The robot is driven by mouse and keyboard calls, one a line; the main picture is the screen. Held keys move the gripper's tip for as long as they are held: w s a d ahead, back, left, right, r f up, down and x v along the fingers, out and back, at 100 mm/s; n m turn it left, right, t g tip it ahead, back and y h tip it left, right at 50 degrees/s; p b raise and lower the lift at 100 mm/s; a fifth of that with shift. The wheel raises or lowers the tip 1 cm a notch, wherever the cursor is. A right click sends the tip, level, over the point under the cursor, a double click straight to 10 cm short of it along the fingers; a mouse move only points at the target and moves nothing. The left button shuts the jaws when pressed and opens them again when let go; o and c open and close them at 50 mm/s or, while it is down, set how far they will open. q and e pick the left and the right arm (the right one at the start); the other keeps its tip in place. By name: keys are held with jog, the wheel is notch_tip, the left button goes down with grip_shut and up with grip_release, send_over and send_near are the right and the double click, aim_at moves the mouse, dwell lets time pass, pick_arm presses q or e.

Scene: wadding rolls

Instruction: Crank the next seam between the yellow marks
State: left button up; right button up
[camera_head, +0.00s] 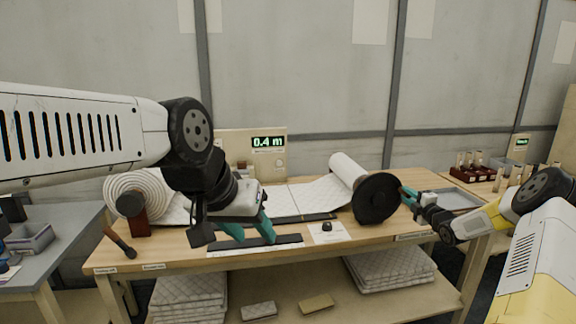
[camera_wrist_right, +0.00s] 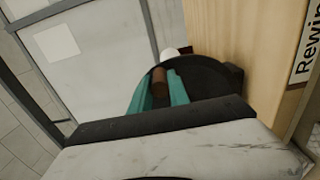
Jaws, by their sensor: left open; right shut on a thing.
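The white quilted wadding (camera_head: 285,200) runs across the table from a thick roll (camera_head: 140,192) at the left to a thin roll (camera_head: 346,169) at the right. The right roll has a black disc (camera_head: 377,198) on its near end. My right gripper (camera_head: 404,194) is at that disc. In the right wrist view its teal fingers are shut on a brown crank handle (camera_wrist_right: 160,82) in front of the black disc (camera_wrist_right: 212,88). My left gripper (camera_head: 252,232) is open above the dark bars (camera_head: 262,243) at the table front. I cannot make out a seam or yellow marks.
A display (camera_head: 268,142) behind the table reads 0.4 m. A white card with a black knob (camera_head: 327,228) lies right of the bars. A dark-handled tool (camera_head: 121,243) lies at the front left. A grey tray (camera_head: 456,199) is at the right.

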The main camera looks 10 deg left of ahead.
jog(key=shift+d+f, duration=0.1)
jog(key=shift+f, duration=0.1)
jog(key=shift+d+f, duration=0.2)
jog(key=shift+f, duration=0.6)
jog(key=o, duration=1)
jog(key=shift+w, duration=0.1)
jog(key=v, duration=1)
jog(key=shift+r, duration=0.1)
